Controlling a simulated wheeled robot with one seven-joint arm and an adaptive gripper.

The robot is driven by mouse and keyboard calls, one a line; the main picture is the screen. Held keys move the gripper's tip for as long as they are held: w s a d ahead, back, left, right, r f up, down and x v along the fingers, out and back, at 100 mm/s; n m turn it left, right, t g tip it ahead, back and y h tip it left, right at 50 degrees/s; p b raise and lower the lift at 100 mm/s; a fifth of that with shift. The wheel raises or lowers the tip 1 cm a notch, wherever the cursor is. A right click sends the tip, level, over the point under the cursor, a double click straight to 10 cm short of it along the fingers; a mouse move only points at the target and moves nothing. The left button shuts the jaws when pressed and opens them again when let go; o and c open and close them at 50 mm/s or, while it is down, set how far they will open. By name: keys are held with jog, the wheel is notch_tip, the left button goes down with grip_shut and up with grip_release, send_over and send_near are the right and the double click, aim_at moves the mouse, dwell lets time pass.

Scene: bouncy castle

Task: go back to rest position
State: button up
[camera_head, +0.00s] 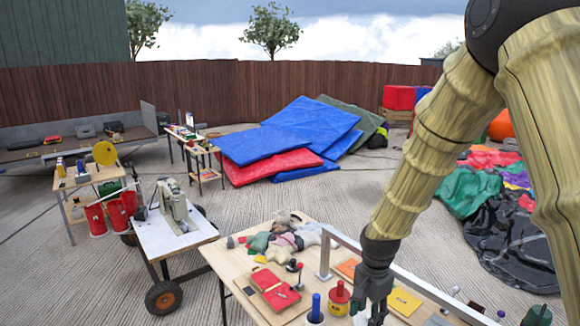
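My gripper (372,302) hangs at the end of my arm, which comes down from the upper right. It points down over the right part of the wooden workbench (232,262). It is dark and small here, and its fingertips lie close to the lower picture edge, so I cannot tell whether it is open or shut. Close to its left are a red and yellow pot (339,298) and a blue-topped container (316,308). A yellow sheet (404,302) lies to its right.
A metal rail (420,284) runs along the bench beside my gripper. A red case (275,288) and a cloth heap (285,237) lie on the bench. A sewing machine (178,205) stands on a wheeled table to the left. Blue mats (262,143) lie behind on open concrete.

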jog(key=s+f+n, duration=0.2)
jog(key=s+f, duration=0.4)
jog(key=f, duration=0.4)
jog(key=s+f+n, duration=0.3)
jog(key=s+f, duration=0.3)
jog(key=f, duration=0.4)
jog(key=s+d+f+n, duration=0.25)
jog(key=s+f, duration=0.35)
jog(key=s, duration=0.5)
jog(key=s+d+f+n, duration=0.1)
jog(key=s+f+n, duration=0.35)
jog(key=s, duration=0.75)
notch_tip(320, 180, down, 11)
jog(key=b, duration=1)
jog(key=shift+m, duration=0.4)
jog(key=shift+a+r, duration=0.1)
jog(key=shift+a, duration=0.05)
